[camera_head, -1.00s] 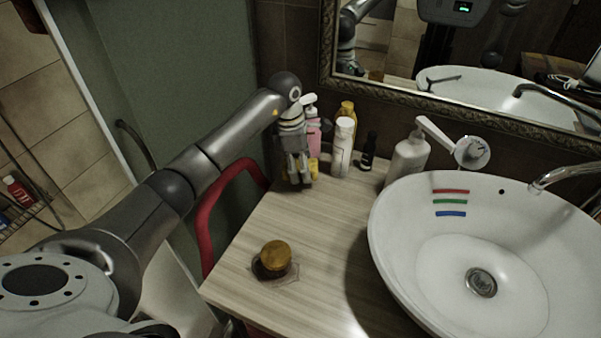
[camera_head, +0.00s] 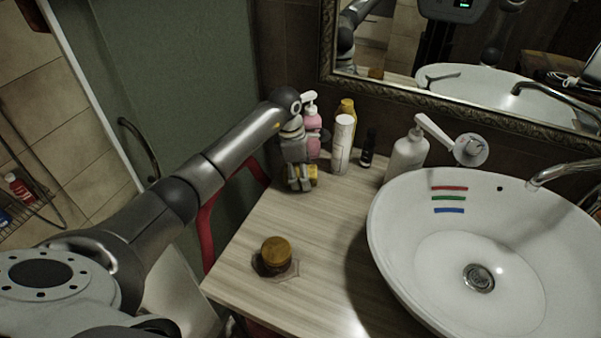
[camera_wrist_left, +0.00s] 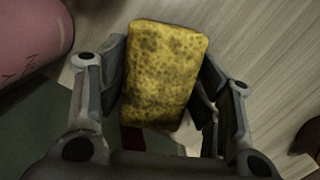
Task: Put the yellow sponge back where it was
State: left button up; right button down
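The yellow sponge (camera_wrist_left: 165,75) with dark mottling is between the two fingers of my left gripper (camera_wrist_left: 165,85) in the left wrist view. The finger pads appear to touch it on both sides, so the gripper looks shut on it. In the head view my left gripper (camera_head: 300,185) points down at the back left of the counter, beside the bottles. Only a small bit of the sponge (camera_head: 314,171) shows behind the fingers there. I cannot tell whether the sponge rests on the counter or hangs just above it. My right gripper is not in view.
A pink pump bottle (camera_head: 312,122), a white bottle (camera_head: 342,146), a yellow bottle (camera_head: 347,106) and a small dark bottle (camera_head: 368,150) stand close by. A white dispenser (camera_head: 405,158) and the basin (camera_head: 385,235) are to the right. A lidded jar (camera_head: 276,253) stands in front; the counter (camera_head: 320,225) between is clear.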

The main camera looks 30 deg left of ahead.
pick_arm(q)
jog(key=shift+o, duration=0.3)
jog(key=shift+f, duration=0.35)
jog(key=shift+r, duration=0.1)
jog(key=shift+r+p, duration=0.65)
notch_tip(320, 180, up, 12)
jog(key=a+b, duration=0.1)
jog(key=b, duration=0.2)
jog(key=shift+s+a+f, duration=0.15)
jog(key=shift+s+a, duration=0.2)
jog(key=shift+a, duration=0.05)
